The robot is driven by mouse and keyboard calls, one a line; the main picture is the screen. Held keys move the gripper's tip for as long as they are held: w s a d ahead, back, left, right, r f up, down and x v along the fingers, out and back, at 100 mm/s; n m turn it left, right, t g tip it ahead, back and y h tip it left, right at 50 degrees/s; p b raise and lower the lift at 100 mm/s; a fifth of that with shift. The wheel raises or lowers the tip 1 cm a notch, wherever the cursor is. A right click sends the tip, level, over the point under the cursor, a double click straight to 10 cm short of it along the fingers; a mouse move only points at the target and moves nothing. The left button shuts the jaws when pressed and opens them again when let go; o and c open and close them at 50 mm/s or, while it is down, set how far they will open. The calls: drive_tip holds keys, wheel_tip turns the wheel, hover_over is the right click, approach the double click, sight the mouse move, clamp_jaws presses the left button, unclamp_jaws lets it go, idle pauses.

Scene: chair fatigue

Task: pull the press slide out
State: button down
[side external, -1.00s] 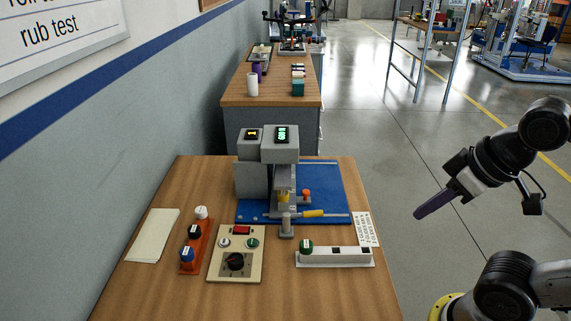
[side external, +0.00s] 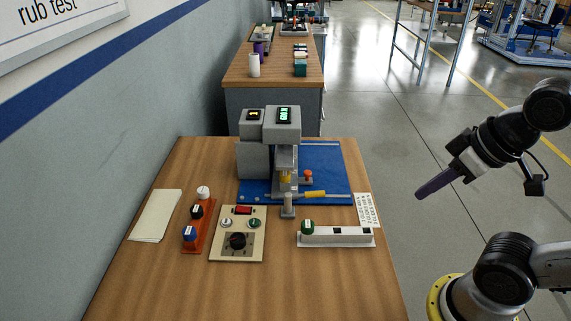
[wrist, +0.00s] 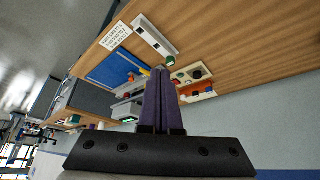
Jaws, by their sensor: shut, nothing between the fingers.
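The grey press (side external: 268,150) stands on a blue base plate (side external: 325,165) near the back of the wooden table, with green and yellow displays on top. A grey slide part with a yellow piece (side external: 286,180) shows under its head. A rod with a yellow grip (side external: 314,194) lies along the plate's front edge, beside a short grey post (side external: 288,205). Which of these is the press slide I cannot tell for sure. My gripper (side external: 418,196) is shut and empty, off the table's right side, apart from everything. Its purple fingers (wrist: 164,90) are together in the wrist view.
A control box (side external: 238,232), an orange rack (side external: 197,225) with capped pieces, papers (side external: 156,215) and a white tray (side external: 337,238) with a green knob lie on the table (side external: 285,285). The front of the table is clear. A wall closes the left side.

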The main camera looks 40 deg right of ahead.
idle(0.3)
drive_tip(key=c, duration=1.1)
unclamp_jaws()
drive_tip(key=shift+w+r, duration=0.1)
drive_tip(key=shift+w, duration=0.05)
drive_tip(key=shift+c, duration=0.2)
drive_tip(key=o, duration=0.5)
drive_tip(key=shift+n+t, duration=0.8)
drive_tip(key=shift+t, duration=0.1)
drive_tip(key=w+r, duration=0.1)
drive_tip(key=w, duration=0.1)
drive_tip(key=w+r, duration=0.2)
drive_tip(key=w, duration=0.1)
drive_tip(key=w+r, duration=0.2)
drive_tip(key=shift+w+a, duration=0.2)
drive_tip(key=shift+o, duration=0.2)
drive_tip(key=m+g, duration=0.2)
drive_tip(key=g, duration=0.1)
hover_over(309, 172)
drive_tip(key=s, duration=0.6)
wheel_tip(309, 172, down, 16)
drive_tip(key=x, duration=1.2)
drive_tip(key=shift+w+a+f, duration=0.1)
drive_tip(key=shift+w+f, duration=0.1)
drive_tip(key=shift+w, duration=0.2)
drive_tip(key=shift+c, duration=0.4)
